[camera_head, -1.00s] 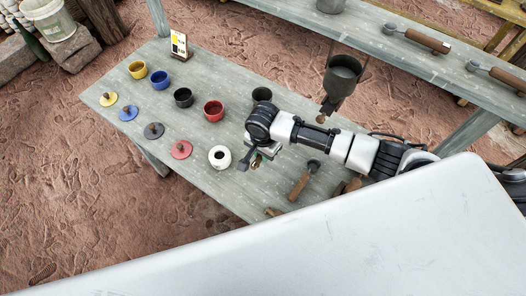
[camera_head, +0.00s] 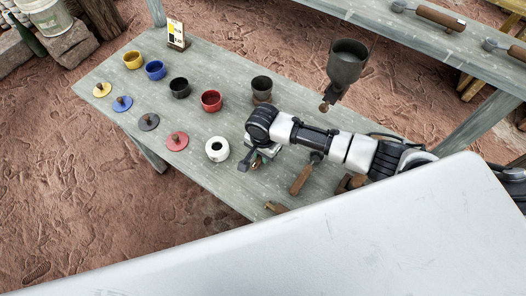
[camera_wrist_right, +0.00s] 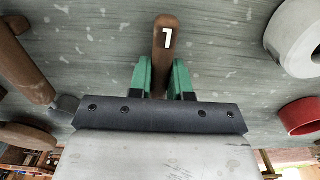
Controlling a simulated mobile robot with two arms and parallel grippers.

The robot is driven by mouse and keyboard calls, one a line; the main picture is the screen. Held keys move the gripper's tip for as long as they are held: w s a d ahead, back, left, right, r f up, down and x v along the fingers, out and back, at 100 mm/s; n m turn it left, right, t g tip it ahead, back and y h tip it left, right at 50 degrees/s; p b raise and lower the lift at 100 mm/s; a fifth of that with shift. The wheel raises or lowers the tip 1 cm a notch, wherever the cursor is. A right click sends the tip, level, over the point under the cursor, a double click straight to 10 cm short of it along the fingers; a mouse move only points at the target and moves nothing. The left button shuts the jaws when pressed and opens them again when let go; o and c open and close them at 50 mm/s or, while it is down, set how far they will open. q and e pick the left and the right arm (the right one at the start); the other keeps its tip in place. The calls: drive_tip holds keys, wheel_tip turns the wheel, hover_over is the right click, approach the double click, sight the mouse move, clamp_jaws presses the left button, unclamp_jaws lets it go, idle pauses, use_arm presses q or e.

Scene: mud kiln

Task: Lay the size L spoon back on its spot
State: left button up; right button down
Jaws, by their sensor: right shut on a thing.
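My right gripper (camera_head: 257,160) is over the near part of the grey-green plank table (camera_head: 225,185). In the right wrist view its green-padded fingers (camera_wrist_right: 165,80) are shut on a brown wooden handle. This handle, of the size L spoon (camera_wrist_right: 165,30), carries a white mark that looks like an L turned upside down. The spoon's bowl is hidden. Whether the spoon touches the table I cannot tell. Another wooden-handled tool (camera_head: 302,180) with a dark head lies to the right of the gripper. My left gripper is not in view.
A white pot (camera_head: 217,149) and a red cup (camera_head: 211,101) stand left of the gripper. Black, blue and yellow cups and several coloured lids lie farther left. A dark cup (camera_head: 261,87) and a grey funnel (camera_head: 346,65) are behind the arm. A sign (camera_head: 177,36) stands at the back.

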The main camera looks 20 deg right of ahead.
drive_tip(key=shift+f, duration=0.15)
idle(0.4)
drive_tip(key=shift+c, duration=2.1)
unclamp_jaws()
drive_tip(key=shift+p, duration=0.35)
drive_tip(key=shift+r+p, duration=3)
drive_tip(key=shift+p, duration=0.75)
